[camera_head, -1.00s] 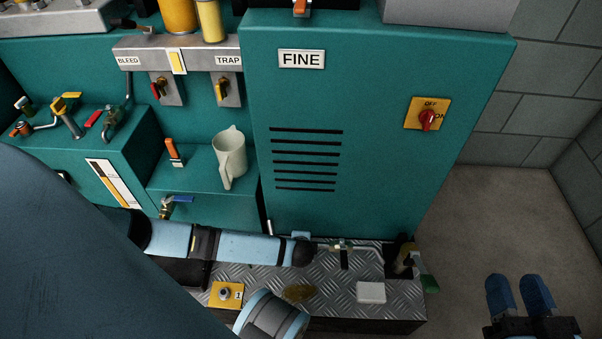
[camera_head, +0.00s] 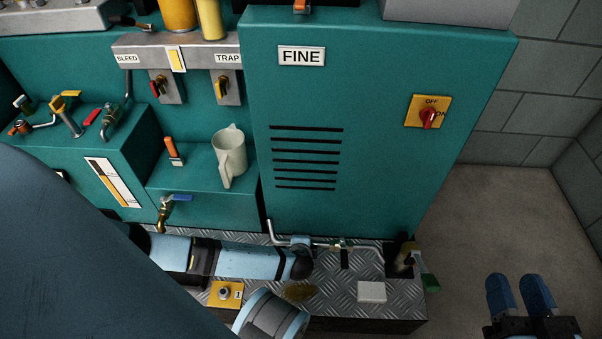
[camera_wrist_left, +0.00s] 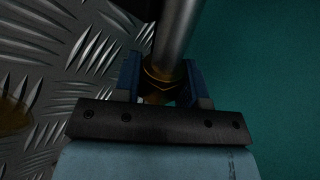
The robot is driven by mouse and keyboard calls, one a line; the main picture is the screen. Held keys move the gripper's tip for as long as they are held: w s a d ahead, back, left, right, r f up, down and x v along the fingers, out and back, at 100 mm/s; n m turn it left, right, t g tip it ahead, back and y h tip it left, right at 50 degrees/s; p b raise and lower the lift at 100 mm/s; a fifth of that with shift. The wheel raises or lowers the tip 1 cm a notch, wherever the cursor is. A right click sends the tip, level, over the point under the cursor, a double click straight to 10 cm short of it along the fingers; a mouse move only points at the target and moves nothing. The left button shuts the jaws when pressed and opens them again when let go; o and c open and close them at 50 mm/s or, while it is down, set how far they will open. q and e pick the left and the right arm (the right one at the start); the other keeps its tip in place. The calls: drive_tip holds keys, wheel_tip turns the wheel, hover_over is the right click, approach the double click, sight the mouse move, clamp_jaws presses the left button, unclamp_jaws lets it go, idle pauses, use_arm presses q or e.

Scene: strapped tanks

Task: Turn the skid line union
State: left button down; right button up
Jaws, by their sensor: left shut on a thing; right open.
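In the left wrist view, my left gripper (camera_wrist_left: 161,72) is shut on the brass skid line union (camera_wrist_left: 158,88), with a blue finger on each side. A grey metal pipe (camera_wrist_left: 178,38) runs up from the union. In the head view the thin skid line (camera_head: 272,230) bends down and runs right along the tread plate; my left wrist and forearm hide most of the union and fingers there. My right gripper (camera_head: 519,288) is open and empty at the lower right, above the floor and apart from the skid.
The teal FINE cabinet (camera_head: 370,170) rises behind. A cream jug (camera_head: 230,158) stands left of it. Floor at right is clear.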

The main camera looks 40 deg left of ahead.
use_arm(q)
drive_tip(key=shift+f+t, duration=0.1)
drive_tip(key=shift+t, duration=0.2)
drive_tip(key=shift+f+t+y+b, duration=0.3)
drive_tip(key=shift+t+y+b, duration=0.3)
drive_tip(key=shift+t+b, duration=0.3)
drive_tip(key=c, duration=0.8)
unclamp_jaws()
drive_tip(key=shift+r, duration=0.25)
drive_tip(key=shift+o, duration=1)
drive_tip(key=shift+f, duration=0.15)
